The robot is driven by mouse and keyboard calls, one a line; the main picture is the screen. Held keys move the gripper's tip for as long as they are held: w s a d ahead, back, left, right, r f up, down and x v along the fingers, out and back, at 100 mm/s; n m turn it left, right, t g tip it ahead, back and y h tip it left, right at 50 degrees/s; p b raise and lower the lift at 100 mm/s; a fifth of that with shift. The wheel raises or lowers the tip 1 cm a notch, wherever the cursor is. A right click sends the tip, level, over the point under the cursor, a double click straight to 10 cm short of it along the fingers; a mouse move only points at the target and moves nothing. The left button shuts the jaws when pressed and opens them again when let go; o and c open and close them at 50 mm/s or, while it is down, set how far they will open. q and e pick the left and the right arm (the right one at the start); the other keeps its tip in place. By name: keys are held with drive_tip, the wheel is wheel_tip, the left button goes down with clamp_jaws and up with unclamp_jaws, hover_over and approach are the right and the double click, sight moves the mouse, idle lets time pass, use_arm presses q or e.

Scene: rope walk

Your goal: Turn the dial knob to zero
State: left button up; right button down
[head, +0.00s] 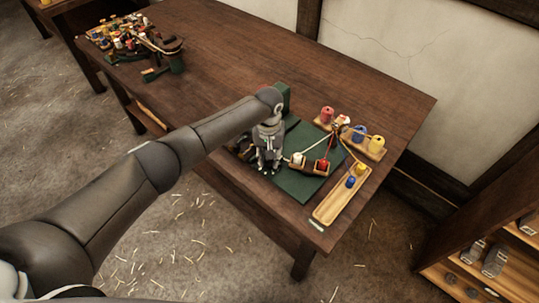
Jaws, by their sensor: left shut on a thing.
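My left gripper (268,170) reaches down over the left end of the dark green board (300,187) on the long wooden table. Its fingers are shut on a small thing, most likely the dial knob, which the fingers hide. No dial marks or pointer can be made out, so I cannot tell the knob's setting. An upright green block (284,98) stands just behind the gripper. My right gripper is not in view.
A white spool (298,159) and a red spool (322,165) with cords stand right of the gripper. A long wooden tray (328,208) lies near the table's right end. Clutter (125,37) fills the table's far left end. The table's middle (225,60) is clear.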

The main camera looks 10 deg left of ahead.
use_arm(q)
drive_tip(key=m, duration=1.1)
drive_tip(key=shift+m, duration=0.4)
drive_tip(key=shift+r, duration=0.1)
drive_tip(key=o, duration=1)
drive_tip(key=shift+o, duration=0.2)
wheel_tip(320, 180, up, 12)
drive_tip(key=shift+w, duration=0.1)
